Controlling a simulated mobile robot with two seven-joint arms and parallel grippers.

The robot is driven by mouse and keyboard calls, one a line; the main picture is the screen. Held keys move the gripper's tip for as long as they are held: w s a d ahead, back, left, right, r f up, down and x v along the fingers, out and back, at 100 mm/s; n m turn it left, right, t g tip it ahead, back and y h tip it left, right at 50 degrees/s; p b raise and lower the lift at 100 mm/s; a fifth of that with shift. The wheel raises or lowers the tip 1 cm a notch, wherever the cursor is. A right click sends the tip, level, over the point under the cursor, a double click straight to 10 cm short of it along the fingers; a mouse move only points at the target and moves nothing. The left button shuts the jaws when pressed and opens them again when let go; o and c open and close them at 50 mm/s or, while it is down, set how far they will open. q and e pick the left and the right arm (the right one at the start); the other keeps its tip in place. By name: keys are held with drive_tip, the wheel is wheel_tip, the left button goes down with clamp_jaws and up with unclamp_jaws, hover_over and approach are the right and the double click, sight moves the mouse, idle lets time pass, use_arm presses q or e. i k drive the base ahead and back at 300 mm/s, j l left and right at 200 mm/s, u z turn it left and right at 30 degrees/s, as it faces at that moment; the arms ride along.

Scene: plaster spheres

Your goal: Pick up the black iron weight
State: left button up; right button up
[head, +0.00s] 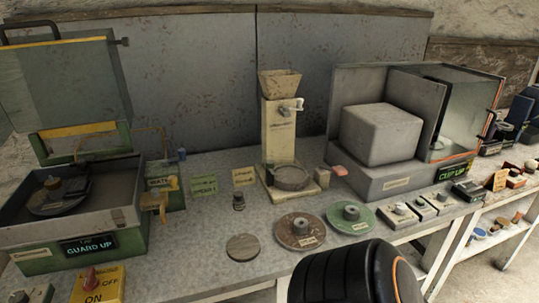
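A small dark knobbed piece (238,201), which looks like the black iron weight, stands upright on the grey bench top (215,225). It is left of the cream hopper stand and in front of a small yellow label. It is small in the picture, so its material is hard to tell. Nothing touches it that I can see. Neither of my grippers shows in the head view. A black ribbed part with an orange ring, likely mine, fills the bottom edge right of centre.
A green machine (45,262) stands at left, the cream hopper stand (278,130) at centre, a grey housing with a block (380,135) at right. A round plate (243,247), a reddish disc (299,231) and a green disc (350,217) lie near the front. A switch box (97,287) sits front left.

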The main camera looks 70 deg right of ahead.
sight(238, 204)
drive_tip(key=z, duration=1.95)
